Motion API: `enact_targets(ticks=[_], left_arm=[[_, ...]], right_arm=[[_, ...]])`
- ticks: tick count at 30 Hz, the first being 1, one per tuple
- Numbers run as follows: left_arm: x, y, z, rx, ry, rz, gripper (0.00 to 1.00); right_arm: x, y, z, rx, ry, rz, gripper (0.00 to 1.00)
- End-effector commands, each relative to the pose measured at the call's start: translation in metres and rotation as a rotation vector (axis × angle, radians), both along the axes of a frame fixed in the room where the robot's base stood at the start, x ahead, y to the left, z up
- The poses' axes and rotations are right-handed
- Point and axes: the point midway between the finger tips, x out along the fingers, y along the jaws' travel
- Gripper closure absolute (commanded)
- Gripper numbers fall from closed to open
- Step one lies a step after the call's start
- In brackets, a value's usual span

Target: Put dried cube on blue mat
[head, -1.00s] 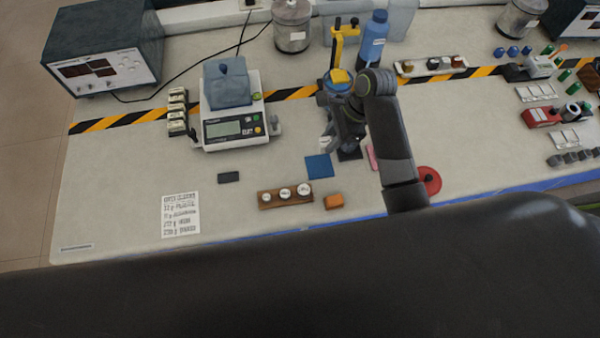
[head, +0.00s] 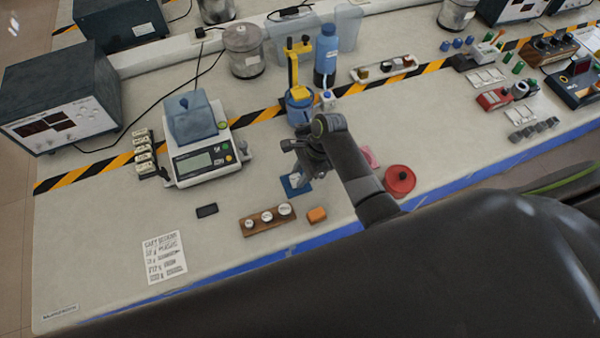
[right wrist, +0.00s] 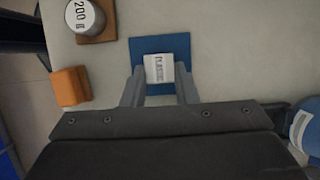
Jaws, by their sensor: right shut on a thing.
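A pale cube (right wrist: 158,68) with the printed label "PLASTIC" is between the fingers of my right gripper (right wrist: 158,78), which is shut on it. The blue mat (right wrist: 150,44) lies behind and around the cube in the right wrist view. I cannot tell whether the cube touches the mat or is just above it. In the head view my right gripper (head: 300,174) is over the mat (head: 289,189) and covers part of it; the cube is not clear there. My left gripper is not in view.
A wooden weight holder (head: 248,227) and an orange block (head: 317,215) sit in front of the mat. A red round object (head: 399,181) is to the right. A scale (head: 203,160) stands to the left, and a blue bottle (head: 326,55) and yellow-topped stand (head: 293,68) behind.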

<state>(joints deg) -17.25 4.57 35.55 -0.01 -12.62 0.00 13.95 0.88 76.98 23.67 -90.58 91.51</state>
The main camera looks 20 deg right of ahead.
Motion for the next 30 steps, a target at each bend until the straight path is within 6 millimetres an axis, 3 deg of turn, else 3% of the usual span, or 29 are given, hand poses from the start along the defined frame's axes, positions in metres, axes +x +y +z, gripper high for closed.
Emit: enact_targets(ticks=[11, 12, 16, 26, 30], left_arm=[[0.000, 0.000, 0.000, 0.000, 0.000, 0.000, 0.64], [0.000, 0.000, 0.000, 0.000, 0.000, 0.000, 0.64], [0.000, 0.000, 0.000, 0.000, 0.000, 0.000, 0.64], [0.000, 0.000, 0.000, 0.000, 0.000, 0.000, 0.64], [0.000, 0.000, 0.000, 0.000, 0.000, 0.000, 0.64]], right_arm=[[0.000, 0.000, -0.004, 0.001, 0.000, 0.000, 0.94], [0.000, 0.000, -0.004, 0.000, -0.001, 0.000, 0.70], [0.000, 0.000, -0.003, 0.000, -0.001, 0.000, 0.53], [0.000, 0.000, -0.002, 0.000, -0.001, 0.000, 0.52], [0.001, -0.005, 0.010, 0.000, -0.004, -0.002, 0.52]])
